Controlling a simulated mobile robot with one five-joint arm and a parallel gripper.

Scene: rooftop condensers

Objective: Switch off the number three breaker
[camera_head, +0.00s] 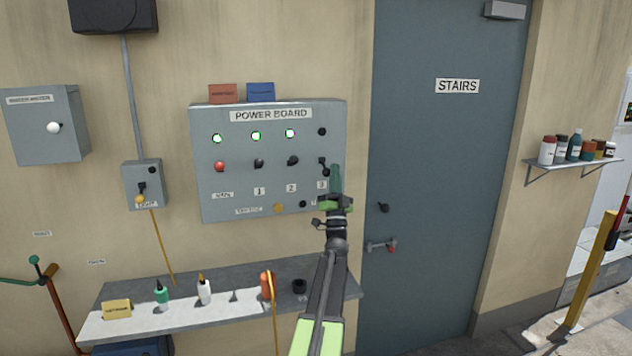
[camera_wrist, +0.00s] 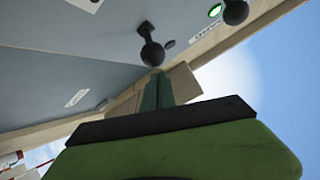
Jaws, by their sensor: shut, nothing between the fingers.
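The grey power board (camera_head: 210,195) hangs on the wall. Its number three breaker (camera_head: 325,172) is a black ball-ended lever above the label 3, with its ball hanging lower than those of breakers one (camera_head: 259,163) and two (camera_head: 293,161). The lamp above number three (camera_head: 322,132) is dark; the other three lamps glow. My gripper (camera_head: 336,170) is shut and empty, just right of the number three lever. In the wrist view, my gripper's fingertips (camera_wrist: 156,76) are close below a black ball lever (camera_wrist: 152,54); contact cannot be told.
A red main switch (camera_head: 220,166) is at the board's left. A shelf (camera_head: 215,310) with bottles stands below. The stairs door (camera_head: 440,190) is right of the board. A small light switch box (camera_head: 143,176) is to the left.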

